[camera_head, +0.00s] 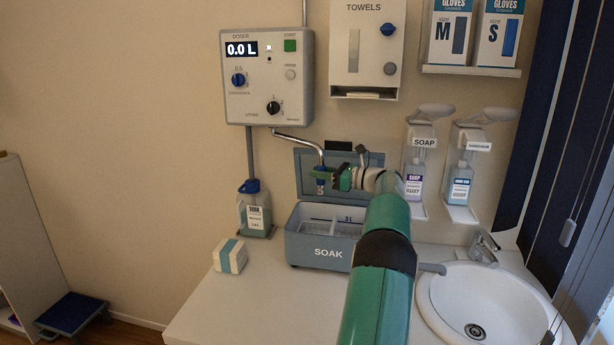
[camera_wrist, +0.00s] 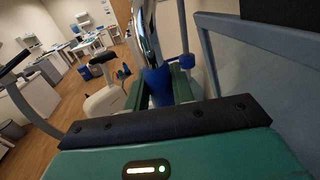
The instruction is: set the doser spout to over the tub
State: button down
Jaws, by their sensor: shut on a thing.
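The doser (camera_head: 268,77) is a grey wall box reading 0.0 L. Its bent metal spout (camera_head: 300,142) runs right and down to a blue end piece (camera_head: 321,182). My gripper (camera_head: 334,180) comes from the right and is shut on this blue piece. In the wrist view the blue piece (camera_wrist: 157,84) sits between my green fingers, below the shiny pipe (camera_wrist: 147,35). The grey-blue tub (camera_head: 305,250) marked SOAK stands open on the counter. In the head view the spout end appears above it, in front of its raised lid (camera_head: 309,170). My arm hides the tub's right part.
A jug (camera_head: 254,212) with a blue cap stands left of the tub, and a small white-and-blue box (camera_head: 231,257) lies in front of it. A sink (camera_head: 485,305) is on the right. Soap dispensers (camera_head: 417,165) and a towel box (camera_head: 367,45) hang on the wall.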

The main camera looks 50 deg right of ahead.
jog(key=shift+d, duration=0.55)
jog(key=c, duration=1.2)
grip_release()
jog(key=v, duration=1.3)
jog(key=shift+s, duration=0.4)
jog(key=shift+d, duration=0.1)
